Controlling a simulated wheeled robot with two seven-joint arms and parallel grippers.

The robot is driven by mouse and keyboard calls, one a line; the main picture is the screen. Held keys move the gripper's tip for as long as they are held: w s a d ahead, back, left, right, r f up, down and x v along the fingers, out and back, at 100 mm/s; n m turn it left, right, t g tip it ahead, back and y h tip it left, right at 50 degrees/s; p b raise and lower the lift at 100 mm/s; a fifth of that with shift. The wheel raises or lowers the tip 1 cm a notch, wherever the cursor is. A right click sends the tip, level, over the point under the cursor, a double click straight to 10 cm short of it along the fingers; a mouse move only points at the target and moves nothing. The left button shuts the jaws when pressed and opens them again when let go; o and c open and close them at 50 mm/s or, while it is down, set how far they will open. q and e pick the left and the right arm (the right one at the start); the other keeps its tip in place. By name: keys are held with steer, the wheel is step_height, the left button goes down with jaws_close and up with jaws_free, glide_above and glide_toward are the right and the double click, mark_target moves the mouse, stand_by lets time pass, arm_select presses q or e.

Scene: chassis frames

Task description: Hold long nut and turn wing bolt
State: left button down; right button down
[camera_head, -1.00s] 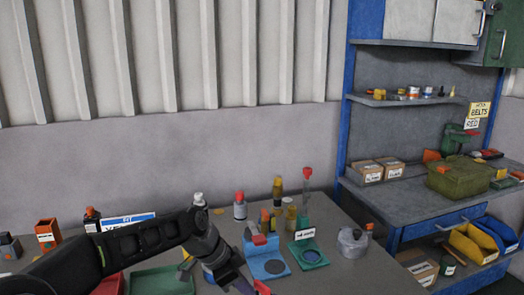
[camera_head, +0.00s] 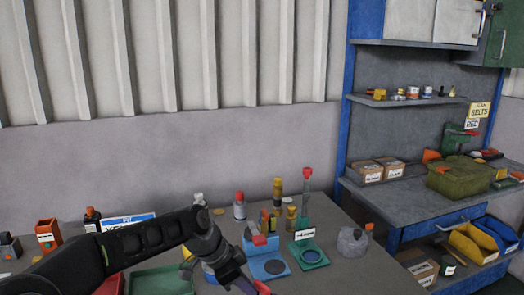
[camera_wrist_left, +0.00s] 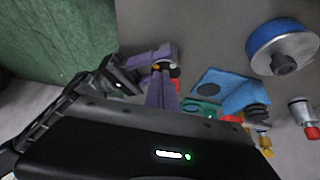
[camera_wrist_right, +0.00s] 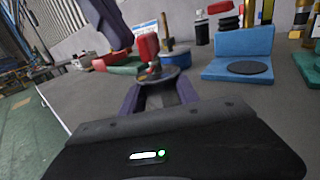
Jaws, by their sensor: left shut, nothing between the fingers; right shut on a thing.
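My left gripper (camera_head: 247,286) is at the bottom edge of the head view, shut and empty. Its purple fingers (camera_wrist_left: 161,92) lie together in the left wrist view, close to my right gripper (camera_wrist_left: 152,58). My right gripper (camera_wrist_right: 158,88) is shut on a dark, round-flanged piece with a brass-coloured stub, which seems to be the long nut (camera_wrist_right: 155,74). A red piece, perhaps the wing bolt (camera_wrist_right: 147,47), shows just above the stub. It also shows in the head view (camera_head: 262,287). I cannot tell whether the left fingers touch it.
A blue stand (camera_head: 266,262) and a green stand (camera_head: 309,256) are on the grey bench, with several bottles behind. A round grey container (camera_head: 352,241) stands to their right. A green tray (camera_head: 160,281) lies left. A second bench with a green crate (camera_head: 458,176) is at the right.

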arm_select(q)
steer(key=shift+w+a, duration=0.25)
steer(key=shift+w, duration=0.05)
steer(key=shift+w+a, duration=0.15)
steer(key=shift+w, duration=0.65)
steer(key=shift+w, duration=0.1)
steer(key=shift+a, duration=0.1)
steer(key=shift+a, duration=0.3)
stand_by(0.3)
steer(key=shift+r, duration=0.1)
